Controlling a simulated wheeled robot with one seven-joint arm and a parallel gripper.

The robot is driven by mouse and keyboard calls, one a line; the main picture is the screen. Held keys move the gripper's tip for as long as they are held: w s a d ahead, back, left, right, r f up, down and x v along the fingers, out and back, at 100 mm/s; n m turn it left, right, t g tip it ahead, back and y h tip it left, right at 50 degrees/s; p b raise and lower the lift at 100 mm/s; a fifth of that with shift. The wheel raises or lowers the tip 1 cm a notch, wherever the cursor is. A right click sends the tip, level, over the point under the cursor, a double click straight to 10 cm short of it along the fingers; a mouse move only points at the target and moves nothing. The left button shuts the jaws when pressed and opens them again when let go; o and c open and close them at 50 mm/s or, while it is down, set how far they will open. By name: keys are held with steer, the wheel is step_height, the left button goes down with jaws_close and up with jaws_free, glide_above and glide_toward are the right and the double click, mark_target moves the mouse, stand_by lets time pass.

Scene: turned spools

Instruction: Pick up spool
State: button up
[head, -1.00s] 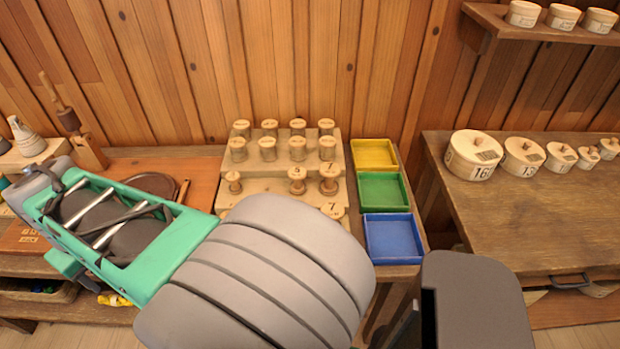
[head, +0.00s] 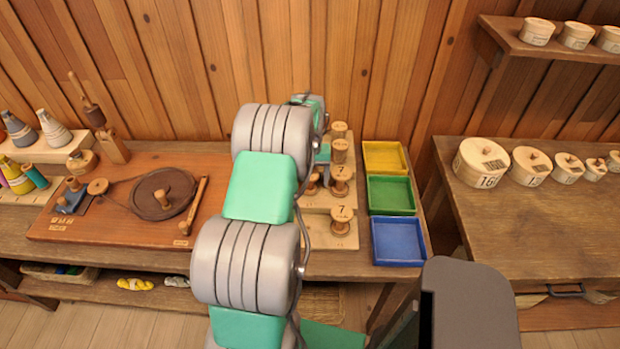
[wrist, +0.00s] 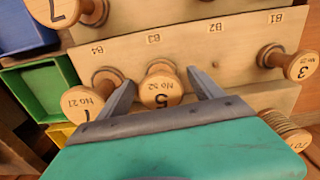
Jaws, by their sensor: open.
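In the wrist view a wooden spool (wrist: 160,90) marked No 52 and 5 stands at the B3 label of a pale stepped rack (wrist: 215,50). My gripper (wrist: 160,78) is open, with one finger on each side of this spool; I cannot tell whether they touch it. Spool No 21 (wrist: 88,103) stands close outside the left finger at B4. A spool marked 3 (wrist: 300,66) is at B1, and one marked 7 (wrist: 55,8) is at the upper left.
Yellow (head: 385,158), green (head: 391,195) and blue (head: 398,241) trays stand right of the rack. A wooden board with a wheel (head: 162,194) lies to the left. Round lidded boxes (head: 481,162) stand on the right table. More spools stand behind B4 in the head view.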

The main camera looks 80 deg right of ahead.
step_height(320, 180, down, 2)
steer(key=shift+f, duration=0.1)
steer(key=c, duration=1.5)
steer(key=shift+o, duration=0.2)
steer(key=shift+d+r, duration=0.1)
steer(key=shift+r, duration=0.1)
